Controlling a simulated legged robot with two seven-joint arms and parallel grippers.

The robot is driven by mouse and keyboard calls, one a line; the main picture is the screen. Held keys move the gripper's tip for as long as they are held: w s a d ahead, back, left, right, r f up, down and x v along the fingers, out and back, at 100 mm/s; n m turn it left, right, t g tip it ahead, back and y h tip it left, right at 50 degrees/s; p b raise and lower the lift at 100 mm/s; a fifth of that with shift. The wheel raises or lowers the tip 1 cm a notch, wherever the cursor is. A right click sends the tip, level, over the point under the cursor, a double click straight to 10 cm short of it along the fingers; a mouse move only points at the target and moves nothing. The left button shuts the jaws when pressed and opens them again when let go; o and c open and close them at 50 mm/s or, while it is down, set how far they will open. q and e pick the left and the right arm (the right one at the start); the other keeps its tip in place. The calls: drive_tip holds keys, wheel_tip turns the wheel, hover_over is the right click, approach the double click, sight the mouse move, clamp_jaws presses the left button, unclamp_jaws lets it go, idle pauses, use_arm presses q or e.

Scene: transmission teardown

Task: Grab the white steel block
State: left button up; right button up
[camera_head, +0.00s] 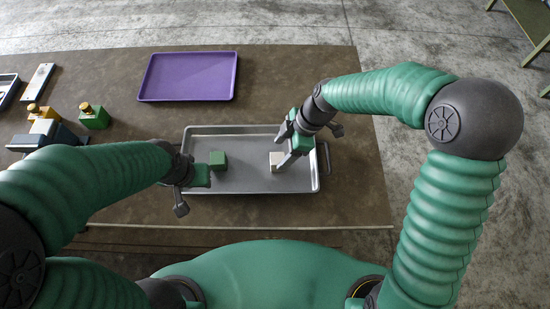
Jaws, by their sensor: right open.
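The white steel block (275,160) sits in the right part of the grey metal tray (240,133). My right gripper (281,153) is above and against the right side of the block in the picture, with its fingers pointing down. It is open, and its fingers partly cover the block. I cannot tell whether they touch it. My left gripper (200,178) is over the left end of the tray, beside a green block (218,161). Its fingers are mostly hidden by the arm, so their opening does not show.
A purple tray (188,77) lies empty at the back of the brown table (290,80). At the left stand a green block with a brass knob (94,117), a yellow one (42,112) and a pale bar (38,82). The middle of the grey tray is clear.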

sight(277, 157)
use_arm(q)
drive_tip(key=shift+w+d+r+p, duration=0.1)
drive_tip(key=shift+d+r+p, duration=0.4)
drive_tip(key=shift+d+r, duration=0.25)
use_arm(e)
drive_tip(key=shift+d+f, duration=0.3)
drive_tip(key=shift+f, duration=0.65)
drive_tip(key=x, duration=0.3)
drive_tip(key=shift+a+f+p, duration=0.15)
drive_tip(key=shift+a+p, duration=0.1)
drive_tip(key=shift+p, duration=0.1)
drive_tip(key=shift+w+a+f, duration=0.1)
drive_tip(key=shift+a, duration=0.55)
drive_tip(key=shift+c, duration=2.3)
drive_tip(key=shift+d, duration=0.5)
drive_tip(key=c, duration=0.5)
drive_tip(key=shift+d, duration=0.25)
clamp_jaws()
use_arm(q)
drive_tip(key=shift+a+r, duration=0.2)
drive_tip(key=shift+a, duration=0.35)
use_arm(e)
drive_tip(key=shift+w+a, duration=0.1)
drive_tip(key=shift+a, duration=0.4)
